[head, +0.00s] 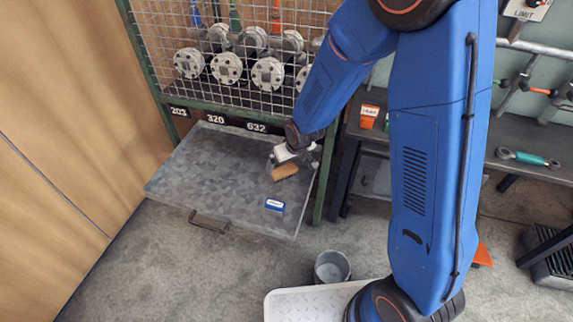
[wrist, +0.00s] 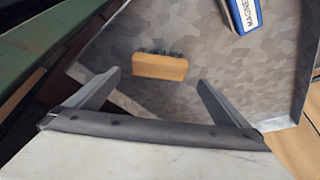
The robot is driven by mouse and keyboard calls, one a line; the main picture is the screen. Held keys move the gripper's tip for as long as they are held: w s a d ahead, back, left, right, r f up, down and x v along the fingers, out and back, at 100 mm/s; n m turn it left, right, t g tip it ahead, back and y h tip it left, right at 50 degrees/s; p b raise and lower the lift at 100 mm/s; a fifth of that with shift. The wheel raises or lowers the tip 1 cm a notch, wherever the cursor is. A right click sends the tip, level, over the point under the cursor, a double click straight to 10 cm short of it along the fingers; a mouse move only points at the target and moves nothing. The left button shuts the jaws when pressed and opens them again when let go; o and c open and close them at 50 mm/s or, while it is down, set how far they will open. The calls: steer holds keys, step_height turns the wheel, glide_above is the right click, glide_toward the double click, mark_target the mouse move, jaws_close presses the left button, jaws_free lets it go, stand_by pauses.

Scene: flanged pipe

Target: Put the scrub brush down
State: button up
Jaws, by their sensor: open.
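The scrub brush (head: 285,172) has a tan wooden block and lies on the grey pull-out tray (head: 205,165), near the tray's right edge. In the wrist view, the brush (wrist: 159,67) lies on its side with dark bristles along its far edge. My gripper (wrist: 155,85) is open, its two fingers spread wide, with the brush beyond the fingertips and roughly centred between them. In the head view, my gripper (head: 292,158) is just above and behind the brush. The fingers do not appear to touch it.
A blue and white box (head: 274,205) lies on the tray in front of the brush. A wire-mesh rack with flanged pipes (head: 227,68) stands behind the tray. A grey bucket (head: 332,267) is on the floor. The tray's left part is clear.

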steer(key=shift+v, duration=1.85)
